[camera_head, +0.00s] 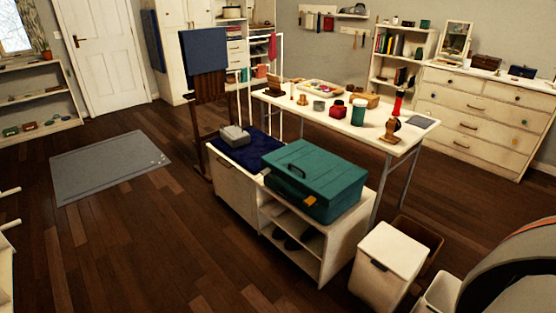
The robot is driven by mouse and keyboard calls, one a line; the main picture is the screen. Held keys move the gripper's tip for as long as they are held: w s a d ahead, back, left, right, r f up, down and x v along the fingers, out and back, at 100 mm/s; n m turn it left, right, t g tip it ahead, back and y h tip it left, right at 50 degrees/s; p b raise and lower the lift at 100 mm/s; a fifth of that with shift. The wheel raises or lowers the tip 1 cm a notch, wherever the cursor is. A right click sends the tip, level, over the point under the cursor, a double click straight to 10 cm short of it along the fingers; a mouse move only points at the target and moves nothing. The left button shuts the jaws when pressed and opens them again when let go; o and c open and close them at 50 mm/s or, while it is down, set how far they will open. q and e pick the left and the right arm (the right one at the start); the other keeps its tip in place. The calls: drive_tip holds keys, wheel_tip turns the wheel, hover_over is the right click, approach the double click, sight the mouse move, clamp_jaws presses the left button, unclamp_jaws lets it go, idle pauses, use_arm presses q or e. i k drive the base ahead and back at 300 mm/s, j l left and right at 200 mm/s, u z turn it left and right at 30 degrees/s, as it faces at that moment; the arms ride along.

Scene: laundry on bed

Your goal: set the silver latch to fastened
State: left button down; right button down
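A teal case (325,180) with a dark handle (296,171) on its lid sits on the right part of a low white cabinet. Its lid looks down. A small orange-yellow fitting (310,201) shows on its near side at the lower edge. I cannot make out a silver latch for certain at this size, nor whether any latch is fastened. Neither of my grippers is in view.
The low white cabinet (235,184) also bears a dark blue cloth and a grey box (235,136). A cluttered white table (400,143) stands behind it. A white bin (390,262) stands at its right. Open wooden floor (170,240) lies to the left.

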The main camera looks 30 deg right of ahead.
sight(266, 170)
drive_tip(key=i+l, duration=0.25)
drive_tip(key=i, duration=0.15)
drive_tip(key=i+l+z, duration=0.15)
drive_tip(key=i, duration=0.25)
drive_tip(key=i+l, duration=0.3)
drive_tip(key=i+z, duration=0.05)
drive_tip(key=i, duration=0.05)
